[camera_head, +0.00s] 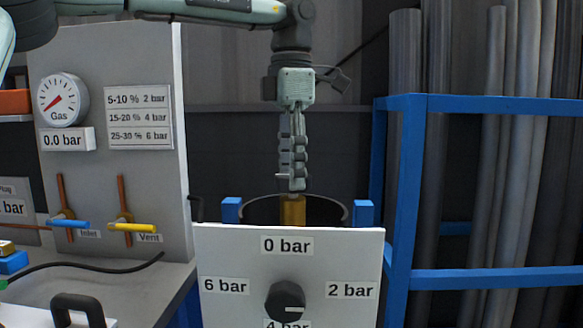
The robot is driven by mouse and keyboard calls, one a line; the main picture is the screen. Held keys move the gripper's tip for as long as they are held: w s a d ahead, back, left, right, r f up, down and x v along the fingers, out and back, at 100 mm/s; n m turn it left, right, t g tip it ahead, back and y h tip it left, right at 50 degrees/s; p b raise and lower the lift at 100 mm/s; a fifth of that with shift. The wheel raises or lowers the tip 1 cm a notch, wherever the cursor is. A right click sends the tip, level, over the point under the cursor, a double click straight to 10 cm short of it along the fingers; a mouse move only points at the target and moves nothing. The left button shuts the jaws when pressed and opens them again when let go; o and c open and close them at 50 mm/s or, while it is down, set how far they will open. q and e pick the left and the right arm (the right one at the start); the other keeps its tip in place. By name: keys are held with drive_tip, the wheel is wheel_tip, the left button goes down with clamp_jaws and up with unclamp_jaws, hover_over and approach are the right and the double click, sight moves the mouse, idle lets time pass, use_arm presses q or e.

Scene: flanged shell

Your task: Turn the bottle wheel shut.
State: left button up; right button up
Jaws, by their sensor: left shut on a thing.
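My left gripper (294,188) comes down from above, behind the white dial panel (230,255). It is shut on a brass-coloured piece (292,210) that stands up inside a dark round rim (250,207). The lower part of this piece is hidden behind the panel. No bottle wheel can be clearly made out; I cannot tell whether the brass-coloured piece belongs to it. A black knob (286,300) on the panel has its white mark pointing right, towards the 2 bar side. My right gripper is not in view.
A grey panel on the left carries a gas gauge (62,99), a 0.0 bar label, a blue Inlet lever (70,224) and a yellow Vent lever (132,228). A blue frame (408,190) with upright pipes stands at the right. Two blue blocks flank the rim.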

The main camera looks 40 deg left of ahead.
use_arm(q)
drive_tip(key=m, duration=0.4)
drive_tip(key=shift+m, duration=0.3)
drive_tip(key=m, duration=0.4)
drive_tip(key=shift+w+a+m, duration=0.1)
drive_tip(key=shift+m, duration=0.2)
drive_tip(key=m, duration=0.9)
drive_tip(key=shift+w, duration=0.1)
drive_tip(key=o, duration=1.2)
drive_tip(key=shift+c, duration=0.2)
